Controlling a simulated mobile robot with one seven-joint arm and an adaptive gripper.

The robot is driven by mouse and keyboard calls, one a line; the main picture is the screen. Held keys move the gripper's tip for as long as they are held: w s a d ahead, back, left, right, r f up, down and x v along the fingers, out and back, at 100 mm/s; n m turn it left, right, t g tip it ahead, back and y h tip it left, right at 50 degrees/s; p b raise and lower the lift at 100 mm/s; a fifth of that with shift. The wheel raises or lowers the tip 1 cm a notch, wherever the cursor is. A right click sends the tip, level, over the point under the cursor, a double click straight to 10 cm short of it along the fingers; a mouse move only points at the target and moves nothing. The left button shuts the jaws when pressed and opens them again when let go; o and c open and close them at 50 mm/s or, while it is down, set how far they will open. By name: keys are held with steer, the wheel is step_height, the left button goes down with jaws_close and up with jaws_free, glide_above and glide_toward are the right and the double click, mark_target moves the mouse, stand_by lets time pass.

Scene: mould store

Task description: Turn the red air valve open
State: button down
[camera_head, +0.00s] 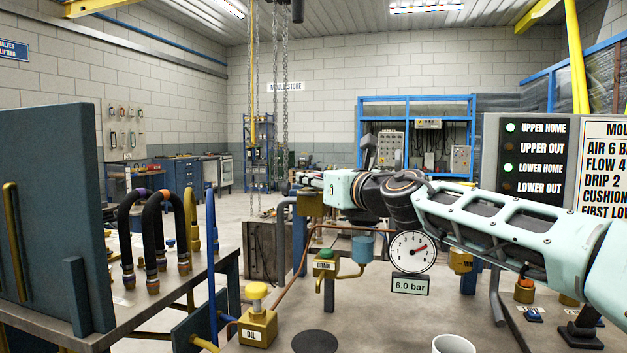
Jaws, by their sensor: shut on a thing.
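My arm reaches in from the right, and my gripper (298,184) is at its far left end, above a brass valve body (312,208) on a grey pipe. The gripper is small and partly hidden by its own wrist. Its jaws are shut at the top of this valve. The red air valve's handle is largely hidden there, so its angle cannot be told.
A green-topped DRAIN valve (325,262) and a yellow-topped OIL valve (257,310) stand nearer. A copper pipe (291,290) runs between them. A white cup (453,344) is at the front edge. A bench (160,300) with black hoses stands left; an indicator panel (533,160) stands right.

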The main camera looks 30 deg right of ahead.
steer(key=shift+r, duration=0.15)
steer(key=c, duration=1.6)
jaws_free()
steer(key=shift+s+d, duration=0.1)
steer(key=shift+s, duration=0.5)
steer(key=s, duration=1)
steer(key=shift+s+a, duration=0.35)
steer(key=shift+s, duration=0.05)
